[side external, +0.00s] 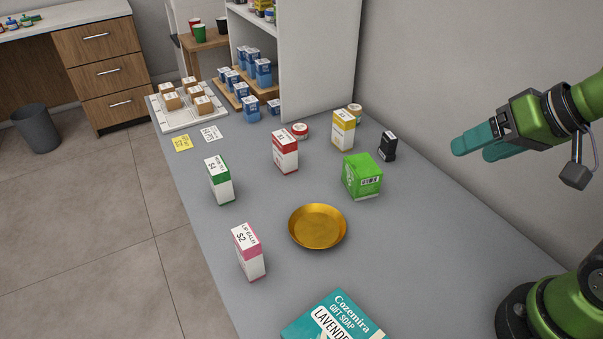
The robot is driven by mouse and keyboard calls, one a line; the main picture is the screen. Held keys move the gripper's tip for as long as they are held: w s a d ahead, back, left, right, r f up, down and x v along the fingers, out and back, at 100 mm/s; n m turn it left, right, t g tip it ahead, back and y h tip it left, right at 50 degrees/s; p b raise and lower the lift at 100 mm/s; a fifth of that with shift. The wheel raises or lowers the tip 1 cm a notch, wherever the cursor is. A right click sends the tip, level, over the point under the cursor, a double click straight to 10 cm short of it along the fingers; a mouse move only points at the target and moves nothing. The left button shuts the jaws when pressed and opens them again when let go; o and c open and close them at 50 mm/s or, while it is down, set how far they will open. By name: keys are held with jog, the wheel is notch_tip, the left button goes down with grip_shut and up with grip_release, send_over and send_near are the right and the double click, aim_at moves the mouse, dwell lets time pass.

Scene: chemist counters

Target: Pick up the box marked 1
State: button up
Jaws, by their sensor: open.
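Several small cartons stand upright on the grey counter (385,255) in the side external view. They are a green-and-white carton (220,182), a red-and-white carton (285,152), a yellow-and-white carton (343,131) and a pink-and-white carton (249,253) whose top seems to read "S2". The other top labels are too small to read surely, so I cannot tell which box is marked 1. My gripper (473,150) is open and empty at the right, raised above the counter, with teal fingers pointing left. It is apart from all the cartons.
A gold dish (318,227) lies mid-counter, near a bright green box (362,176). A black bottle (388,147) stands near the wall. A teal soap box (333,319) is at the front. A white tray (172,126) of brown boxes and blue boxes (262,73) are at the back.

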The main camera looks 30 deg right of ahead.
jog(key=n+h, duration=0.2)
jog(key=n, duration=0.2)
send_near(286, 138)
jog(key=shift+g, duration=0.3)
jog(key=x, duration=0.3)
jog(key=w+x, duration=0.1)
jog(key=x, duration=0.1)
jog(key=shift+w+d+r, duration=0.1)
jog(key=shift+w, duration=0.05)
jog(key=shift+s+x, duration=0.1)
jog(key=shift+x, duration=1.4)
jog(key=shift+s+x, duration=0.15)
jog(key=shift+x, duration=1.3)
